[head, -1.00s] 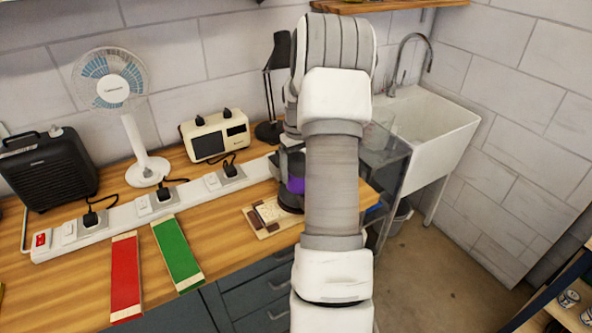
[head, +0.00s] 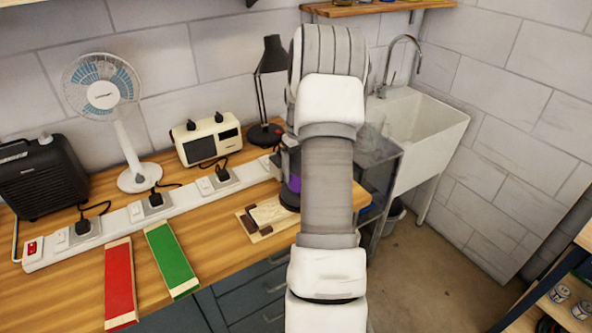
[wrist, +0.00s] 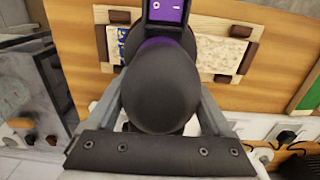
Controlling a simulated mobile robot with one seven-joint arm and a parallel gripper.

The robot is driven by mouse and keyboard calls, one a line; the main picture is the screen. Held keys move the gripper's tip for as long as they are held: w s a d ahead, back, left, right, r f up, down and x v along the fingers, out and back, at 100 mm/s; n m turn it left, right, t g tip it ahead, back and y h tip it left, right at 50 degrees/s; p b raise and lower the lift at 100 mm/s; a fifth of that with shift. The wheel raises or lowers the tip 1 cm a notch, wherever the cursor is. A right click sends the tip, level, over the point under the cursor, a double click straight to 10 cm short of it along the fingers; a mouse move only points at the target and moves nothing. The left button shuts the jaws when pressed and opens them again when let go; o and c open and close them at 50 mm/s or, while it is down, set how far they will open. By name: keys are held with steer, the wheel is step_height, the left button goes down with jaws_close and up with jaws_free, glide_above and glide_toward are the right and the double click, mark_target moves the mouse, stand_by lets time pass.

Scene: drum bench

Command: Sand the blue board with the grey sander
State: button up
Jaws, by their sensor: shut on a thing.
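The sander (wrist: 165,85) has a dark grey, rounded body with a purple part at its front. My gripper (wrist: 160,108) is shut around its body. In the head view, my arm hides most of the sander, but its purple part (head: 295,184) shows. Beneath it, a board (wrist: 220,50) lies in a wooden holder with brown corner pieces (wrist: 241,28). The board's visible right part is cream and mottled in the wrist view, with small blue patches (wrist: 119,17) left of the sander. The board (head: 270,211) also shows in the head view. The sander hides the middle, and contact cannot be told.
A red board (head: 120,284) and a green board (head: 171,258) lie on the bench to the left. Behind them runs a power strip (head: 110,228) with plugs. A fan (head: 140,178), a radio (head: 207,140) and a lamp (head: 272,55) stand behind. A sink (head: 420,130) is at right.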

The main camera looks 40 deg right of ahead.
steer(key=shift+s+d, duration=0.15)
steer(key=shift+d, duration=0.25)
steer(key=shift+s+d+r+p, duration=0.1)
steer(key=shift+s+d+p, duration=0.15)
steer(key=shift+d, duration=0.6)
steer(key=shift+s+d+p, duration=0.2)
steer(key=shift+d+p, duration=0.05)
steer(key=shift+d, duration=0.7)
steer(key=shift+w+a, duration=0.1)
steer(key=shift+a, duration=0.1)
steer(key=shift+w+a+b, duration=0.2)
steer(key=shift+w+a, duration=0.05)
steer(key=shift+a, duration=0.65)
steer(key=shift+w+a+b, duration=0.15)
steer(key=shift+w+a, duration=0.1)
steer(key=shift+a, duration=0.6)
steer(key=shift+w+a, duration=0.1)
steer(key=shift+a, duration=0.3)
steer(key=shift+w+a+f+b, duration=0.15)
steer(key=shift+a+b, duration=0.1)
steer(key=shift+a, duration=0.6)
steer(key=shift+w+a+f+b, duration=0.1)
steer(key=shift+w+a+b, duration=0.1)
steer(key=shift+a, duration=0.75)
